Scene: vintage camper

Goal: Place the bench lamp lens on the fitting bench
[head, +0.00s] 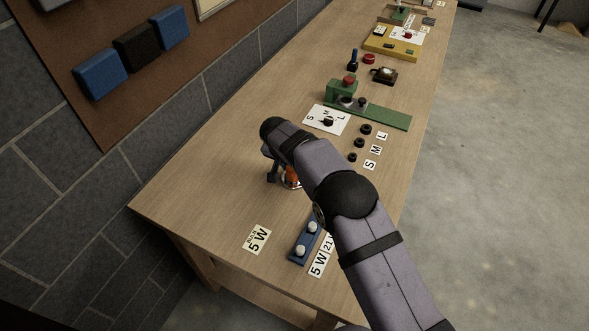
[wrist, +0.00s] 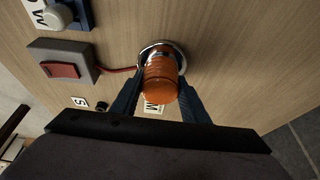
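The orange ribbed lamp lens (wrist: 161,82) stands on a round chrome base (wrist: 179,54) on the wooden bench top. I cannot tell whether it is seated or just above the base. My gripper (wrist: 161,78) reaches down with one dark finger on each side of the lens. The fingertips lie very close to its sides, and I cannot tell whether they press on it. In the head view the lens (head: 291,174) is partly hidden by my gripper (head: 283,172). The fitting bench is the long wooden bench (head: 215,165).
A grey box with a red rocker switch (wrist: 62,69) has a red wire to the base. The bench's left side is clear.

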